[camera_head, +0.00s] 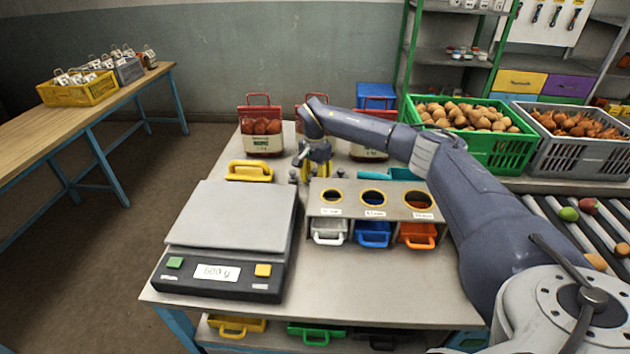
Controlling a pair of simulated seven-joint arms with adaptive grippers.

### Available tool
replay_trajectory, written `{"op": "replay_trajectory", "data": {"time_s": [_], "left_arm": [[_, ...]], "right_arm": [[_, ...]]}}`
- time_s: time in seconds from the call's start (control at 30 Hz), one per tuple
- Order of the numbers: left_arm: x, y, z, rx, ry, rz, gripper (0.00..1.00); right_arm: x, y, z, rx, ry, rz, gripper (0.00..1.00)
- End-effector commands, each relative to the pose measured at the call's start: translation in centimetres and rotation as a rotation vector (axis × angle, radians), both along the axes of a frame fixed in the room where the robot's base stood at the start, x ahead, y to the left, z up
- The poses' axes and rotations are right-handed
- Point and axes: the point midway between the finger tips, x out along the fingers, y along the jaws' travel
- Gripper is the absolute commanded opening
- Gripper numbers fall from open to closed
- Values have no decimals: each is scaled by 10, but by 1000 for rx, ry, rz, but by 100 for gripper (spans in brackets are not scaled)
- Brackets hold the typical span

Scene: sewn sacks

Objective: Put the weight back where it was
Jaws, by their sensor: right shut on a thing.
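My right gripper (316,160) is behind the holed rack, at the far part of the table, pointing down. It is shut on a yellow thing (318,171), mostly hidden by the fingers and the rack; I cannot tell whether this is the weight. The grey rack (349,212) has three round holes with yellow rims and small labels in front. The scale (232,217) stands to the left with a bare plate, and its display reads what looks like 600 g. My left gripper is not in view.
A yellow handled scoop (250,171) lies behind the scale. A red-topped sack (261,133) stands at the back, with others partly behind my arm. White, blue and orange handled bins (416,235) sit under the rack. The table's front is clear.

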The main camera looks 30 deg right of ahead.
Motion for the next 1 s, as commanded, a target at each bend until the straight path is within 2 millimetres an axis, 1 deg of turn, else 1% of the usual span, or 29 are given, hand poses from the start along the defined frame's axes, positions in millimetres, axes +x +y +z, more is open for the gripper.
{"op": "replay_trajectory", "data": {"time_s": [0.4,0.43,0.5,0.83,0.93,1.0], "left_arm": [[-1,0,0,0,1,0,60],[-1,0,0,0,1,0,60],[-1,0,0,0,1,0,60],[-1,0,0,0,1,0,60],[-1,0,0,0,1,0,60],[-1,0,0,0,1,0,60]], "right_arm": [[1,0,-3,1,-3,0,0],[0,0,-3,0,-1,0,34],[0,0,-3,0,-1,0,41],[1,0,-1,1,-2,0,41],[1,-1,7,0,-3,0,41],[1,-1,17,0,-5,0,41]]}}
